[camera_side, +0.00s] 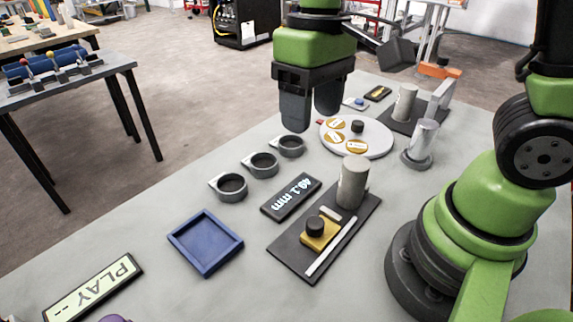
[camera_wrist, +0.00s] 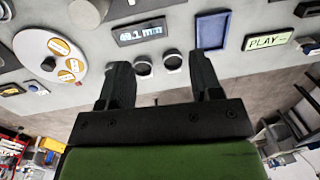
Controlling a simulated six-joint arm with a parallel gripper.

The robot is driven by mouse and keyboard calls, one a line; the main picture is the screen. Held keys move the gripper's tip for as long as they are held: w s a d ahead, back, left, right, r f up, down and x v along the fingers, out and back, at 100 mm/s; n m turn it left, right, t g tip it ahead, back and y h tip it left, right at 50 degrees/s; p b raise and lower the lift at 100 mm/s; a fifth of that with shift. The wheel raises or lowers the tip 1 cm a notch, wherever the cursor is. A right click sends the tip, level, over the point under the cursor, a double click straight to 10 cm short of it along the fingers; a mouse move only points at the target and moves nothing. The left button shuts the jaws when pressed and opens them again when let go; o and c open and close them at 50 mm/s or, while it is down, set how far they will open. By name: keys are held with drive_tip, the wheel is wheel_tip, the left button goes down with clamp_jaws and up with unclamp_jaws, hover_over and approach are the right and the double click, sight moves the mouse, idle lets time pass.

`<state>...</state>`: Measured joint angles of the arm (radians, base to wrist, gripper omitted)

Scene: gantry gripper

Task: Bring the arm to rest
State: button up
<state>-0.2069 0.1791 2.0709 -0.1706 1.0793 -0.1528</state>
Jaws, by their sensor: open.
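My gripper (camera_side: 312,115) hangs over the far part of the grey table (camera_side: 165,207), fingers pointing down. Its two dark fingers are spread apart with nothing between them. In the wrist view my gripper (camera_wrist: 160,82) also shows two separate fingers and an empty gap. In the side view the gripper is just above and left of the white round plate (camera_side: 372,146) with its gold labels, and beyond the row of grey ring cups (camera_side: 264,165). It appears clear of the table surface.
A dark display (camera_side: 291,197) reads 49.1 mm. Near it are a blue tray (camera_side: 205,242), a PLAY sign (camera_side: 93,287), and a dark base with an upright grey cylinder (camera_side: 353,182). A metal cylinder (camera_side: 424,140) stands right of the plate.

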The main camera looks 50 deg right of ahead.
drive_tip(key=s+d+r+m+t+y, duration=0.1)
drive_tip(key=s+d+r+m+t, duration=0.2)
drive_tip(key=s+r+t, duration=0.4)
drive_tip(key=shift+s+d+r+m+t, duration=0.4)
drive_tip(key=shift+s+r+m, duration=0.1)
drive_tip(key=shift+s+r, duration=0.3)
